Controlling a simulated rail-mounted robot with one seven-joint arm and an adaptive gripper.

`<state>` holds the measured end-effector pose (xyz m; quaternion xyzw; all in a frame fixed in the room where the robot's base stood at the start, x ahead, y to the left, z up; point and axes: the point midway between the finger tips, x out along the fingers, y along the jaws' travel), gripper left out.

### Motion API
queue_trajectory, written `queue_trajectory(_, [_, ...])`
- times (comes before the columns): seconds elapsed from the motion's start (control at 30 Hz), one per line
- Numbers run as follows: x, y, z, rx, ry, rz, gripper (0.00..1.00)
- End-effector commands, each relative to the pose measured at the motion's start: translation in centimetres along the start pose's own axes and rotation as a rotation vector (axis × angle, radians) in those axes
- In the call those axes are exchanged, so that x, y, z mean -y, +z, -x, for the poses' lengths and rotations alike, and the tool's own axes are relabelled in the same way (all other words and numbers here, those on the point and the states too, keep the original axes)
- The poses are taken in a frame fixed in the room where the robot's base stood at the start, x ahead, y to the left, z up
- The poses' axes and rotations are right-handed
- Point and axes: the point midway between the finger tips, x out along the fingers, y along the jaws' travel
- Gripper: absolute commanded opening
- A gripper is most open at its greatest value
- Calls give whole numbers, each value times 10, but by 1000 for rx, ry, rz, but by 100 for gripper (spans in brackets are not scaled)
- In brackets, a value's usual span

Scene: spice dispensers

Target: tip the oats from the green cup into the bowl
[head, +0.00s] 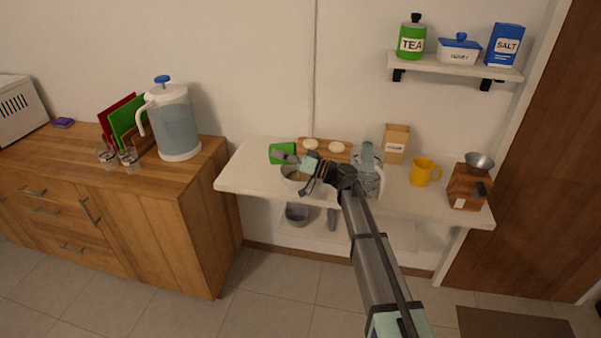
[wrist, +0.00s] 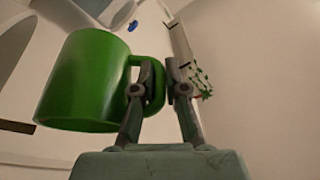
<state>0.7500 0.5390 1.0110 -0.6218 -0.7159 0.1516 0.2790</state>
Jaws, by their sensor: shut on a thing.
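The green cup (head: 280,153) is held over the left part of the white table in the head view and looks tipped on its side. My gripper (head: 299,160) is at its right side. In the wrist view the green cup (wrist: 82,85) fills the left, and my gripper (wrist: 162,80) is shut on its handle. A bowl (head: 287,184) sits on the table just below the cup and my gripper, partly hidden by them. Something tan shows inside the bowl, too small to identify surely. The inside of the cup is hidden.
A wooden board (head: 340,152) with pale round items lies behind. A glass-like pitcher (head: 369,180) stands right of the bowl, near my arm. Beyond are a cardboard box (head: 396,142), a yellow mug (head: 422,171) and a wooden grinder (head: 464,188). A wooden counter (head: 210,165) stands left.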

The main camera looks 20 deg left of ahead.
Motion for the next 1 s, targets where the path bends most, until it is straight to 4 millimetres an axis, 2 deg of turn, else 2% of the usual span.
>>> queue_trajectory(1.0, [2, -6, 8, -94, -68, -5, 0])
